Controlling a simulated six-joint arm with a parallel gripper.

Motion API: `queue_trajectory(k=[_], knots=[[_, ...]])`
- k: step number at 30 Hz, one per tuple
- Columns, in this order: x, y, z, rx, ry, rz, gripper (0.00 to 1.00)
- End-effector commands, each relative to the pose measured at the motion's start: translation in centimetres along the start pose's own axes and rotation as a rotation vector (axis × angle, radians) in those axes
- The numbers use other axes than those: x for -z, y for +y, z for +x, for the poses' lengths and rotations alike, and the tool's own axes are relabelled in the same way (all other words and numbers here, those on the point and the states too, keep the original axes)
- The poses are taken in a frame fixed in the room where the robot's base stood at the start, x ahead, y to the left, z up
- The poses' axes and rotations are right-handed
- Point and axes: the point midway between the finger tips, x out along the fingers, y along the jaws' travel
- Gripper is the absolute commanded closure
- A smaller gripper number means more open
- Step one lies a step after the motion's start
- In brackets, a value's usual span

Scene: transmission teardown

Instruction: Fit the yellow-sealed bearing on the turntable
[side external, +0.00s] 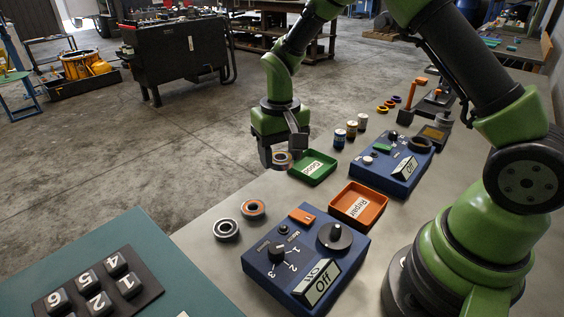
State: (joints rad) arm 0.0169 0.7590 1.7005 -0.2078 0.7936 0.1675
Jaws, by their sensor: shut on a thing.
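My gripper (283,151) is at the near left edge of the bench, fingers pointing down. It is shut on a bearing (282,160), a small metal ring with a tan-yellow tint; its seal colour is hard to make out. The bearing is just left of the green tray, and the fingers hide part of it. Whether it touches the bench cannot be told.
An orange-sealed bearing (253,208) and a dark-centred bearing (226,229) lie on the bench. A green tray (313,168), an orange tray (358,205) and a near blue control box (303,262) stand close by. Several small jars (351,130) stand behind the green tray.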

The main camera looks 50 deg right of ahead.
Motion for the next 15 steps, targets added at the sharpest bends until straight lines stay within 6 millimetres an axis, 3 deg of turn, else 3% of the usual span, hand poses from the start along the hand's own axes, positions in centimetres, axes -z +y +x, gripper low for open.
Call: queue_trajectory(k=[9, 15], knots=[[-10.2, 0.4, -2.6, 0.002, 0.002, -0.005, 0.73], [-14.7, 1.6, -3.2, 0.003, 0.002, 0.0, 0.73]])
